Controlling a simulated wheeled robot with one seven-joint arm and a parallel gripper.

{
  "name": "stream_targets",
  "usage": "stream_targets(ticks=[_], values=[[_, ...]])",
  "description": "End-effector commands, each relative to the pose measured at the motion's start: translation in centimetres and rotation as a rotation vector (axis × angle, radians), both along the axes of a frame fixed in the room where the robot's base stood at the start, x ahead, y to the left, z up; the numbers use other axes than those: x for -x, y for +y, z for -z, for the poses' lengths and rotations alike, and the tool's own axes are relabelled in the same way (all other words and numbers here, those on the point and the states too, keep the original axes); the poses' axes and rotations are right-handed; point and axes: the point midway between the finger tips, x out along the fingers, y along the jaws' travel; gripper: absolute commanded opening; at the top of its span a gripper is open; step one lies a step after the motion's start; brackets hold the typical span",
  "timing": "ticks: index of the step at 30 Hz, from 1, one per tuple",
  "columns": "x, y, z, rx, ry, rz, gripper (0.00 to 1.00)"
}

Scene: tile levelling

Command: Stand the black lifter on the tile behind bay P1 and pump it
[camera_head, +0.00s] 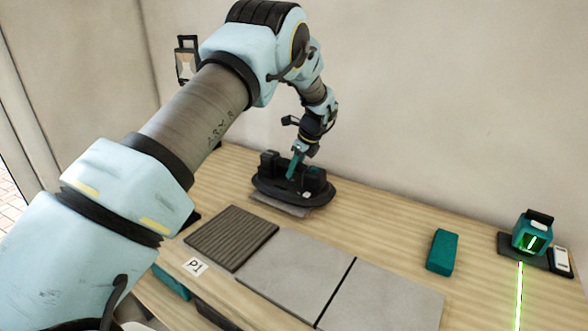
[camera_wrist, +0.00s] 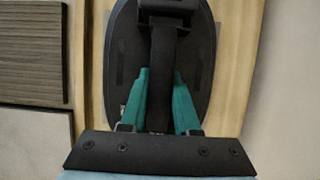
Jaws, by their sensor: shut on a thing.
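The black lifter (camera_head: 268,187) is a dark oval-based tool at the back of the bench, behind the ribbed tile. It sits over a grey tile (camera_head: 282,207) whose front edge shows beneath it. My gripper (camera_head: 293,170) reaches down onto the lifter. In the wrist view the teal fingers (camera_wrist: 160,100) are shut on either side of the lifter's black handle (camera_wrist: 161,70), and the oval base (camera_wrist: 120,60) spreads below. The P1 label (camera_head: 195,266) is at the front edge of the bench, by the dark ribbed tile (camera_head: 232,237). Contact between base and tile is hard to confirm.
Two light grey tiles (camera_head: 296,272) (camera_head: 383,299) lie to the right of the ribbed tile. A teal block (camera_head: 442,251) stands farther right. A teal laser level (camera_head: 533,231) on a dark plate throws a green line. The bench (camera_head: 395,222) is clear between lifter and block.

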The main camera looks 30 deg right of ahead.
Motion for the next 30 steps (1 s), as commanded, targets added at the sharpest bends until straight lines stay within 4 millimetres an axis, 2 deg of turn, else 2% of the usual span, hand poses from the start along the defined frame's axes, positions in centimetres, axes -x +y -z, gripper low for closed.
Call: stream_targets(ticks=[28,29,30], values=[[-0.09,-0.05,0.51,0.002,-0.002,0.000,0.00],[-0.09,-0.05,0.51,0.002,-0.002,0.000,0.33],[-0.08,-0.05,0.51,0.002,-0.002,0.000,0.38]])
